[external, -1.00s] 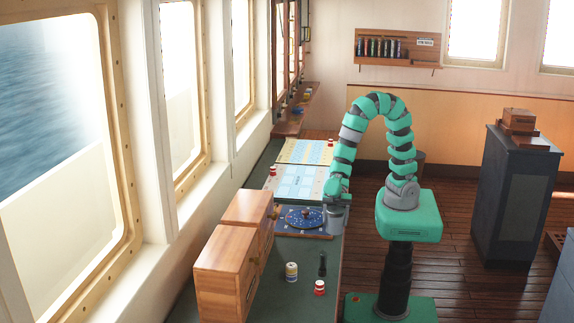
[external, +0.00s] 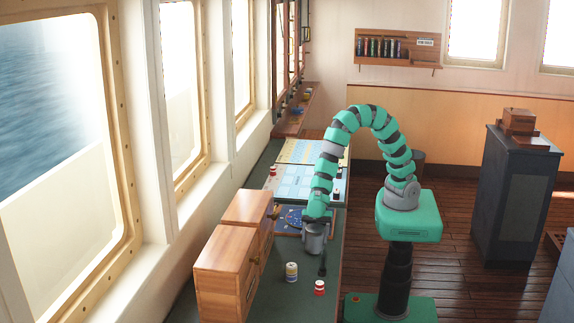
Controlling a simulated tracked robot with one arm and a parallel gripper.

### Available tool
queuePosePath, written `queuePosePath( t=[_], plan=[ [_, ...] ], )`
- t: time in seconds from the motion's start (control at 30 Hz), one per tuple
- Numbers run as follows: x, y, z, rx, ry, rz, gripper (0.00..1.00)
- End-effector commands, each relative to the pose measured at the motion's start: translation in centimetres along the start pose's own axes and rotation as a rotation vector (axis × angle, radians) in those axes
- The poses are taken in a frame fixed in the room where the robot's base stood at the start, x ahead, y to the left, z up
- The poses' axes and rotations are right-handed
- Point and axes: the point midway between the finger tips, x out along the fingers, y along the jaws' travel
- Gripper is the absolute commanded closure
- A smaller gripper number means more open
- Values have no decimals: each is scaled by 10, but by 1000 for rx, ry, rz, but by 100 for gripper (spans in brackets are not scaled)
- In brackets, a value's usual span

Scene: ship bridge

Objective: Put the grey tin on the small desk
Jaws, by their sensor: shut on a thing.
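My gripper (external: 314,226) is at the end of the green arm, pointing down over the long green-topped counter (external: 300,298). It is shut on the grey tin (external: 314,241), which hangs upright below it, near the blue round chart (external: 289,217). I cannot tell how far the tin is above the counter top. I cannot tell for sure which piece is the small desk; a dark cabinet (external: 513,200) with a wooden box on it stands at the right.
Wooden drawer boxes (external: 222,275) stand on the counter at the left. A yellow-and-blue tin (external: 291,272), a red-and-white tin (external: 319,288) and a small dark object (external: 322,268) are near the held tin. Pale charts (external: 292,180) lie behind. Floor (external: 455,235) is clear between my base and the cabinet.

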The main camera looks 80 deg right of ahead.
Motion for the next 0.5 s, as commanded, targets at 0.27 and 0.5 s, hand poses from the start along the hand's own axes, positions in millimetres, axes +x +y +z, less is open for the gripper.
queuePosePath(
  t=[0.27, 0.5],
  plan=[
    [3, 0, 5, -2, 1, -1, 68],
    [4, 0, 8, 0, 1, -1, 68]
  ],
)
